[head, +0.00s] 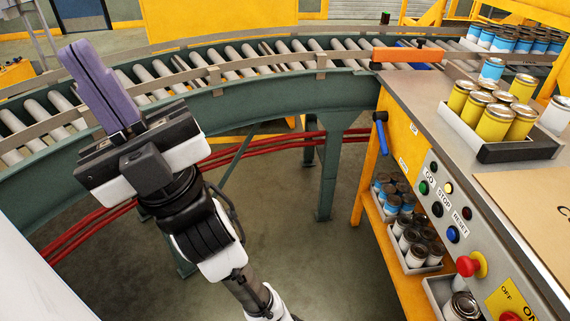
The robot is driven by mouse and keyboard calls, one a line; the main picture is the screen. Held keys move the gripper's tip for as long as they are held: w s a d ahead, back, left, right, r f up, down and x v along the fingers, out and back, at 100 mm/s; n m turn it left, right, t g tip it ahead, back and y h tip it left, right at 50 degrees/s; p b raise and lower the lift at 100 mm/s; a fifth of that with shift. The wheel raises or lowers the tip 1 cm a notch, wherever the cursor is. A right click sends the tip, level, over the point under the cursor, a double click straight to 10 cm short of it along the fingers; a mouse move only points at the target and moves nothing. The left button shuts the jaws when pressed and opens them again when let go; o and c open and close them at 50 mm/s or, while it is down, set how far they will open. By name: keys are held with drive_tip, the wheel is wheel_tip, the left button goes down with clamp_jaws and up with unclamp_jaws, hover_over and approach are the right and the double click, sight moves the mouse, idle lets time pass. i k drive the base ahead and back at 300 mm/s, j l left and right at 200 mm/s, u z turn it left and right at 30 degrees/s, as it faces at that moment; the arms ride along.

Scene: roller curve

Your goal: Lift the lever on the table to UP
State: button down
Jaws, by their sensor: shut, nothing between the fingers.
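A lever with a blue handle (382,136) and a black pivot is mounted on the yellow left side of the work table (393,78), near its far corner. The handle hangs downward from the pivot. My gripper (80,50) is at the upper left, in front of the roller conveyor, with its purple fingers closed together and pointing up and left in the picture. Nothing is between them. It is well left of the lever, apart from it. Small labels beside the lever are too small to read.
A curved roller conveyor (262,96) runs behind, with an orange bar (409,54) where it meets the table. A tray (517,150) of yellow cans, a button panel (447,205) and a red knob (468,266) are on the right. Open floor lies between my arm and the table.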

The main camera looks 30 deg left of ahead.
sight(379, 116)
drive_tip(key=i+j, duration=0.65)
drive_tip(key=j, duration=0.2)
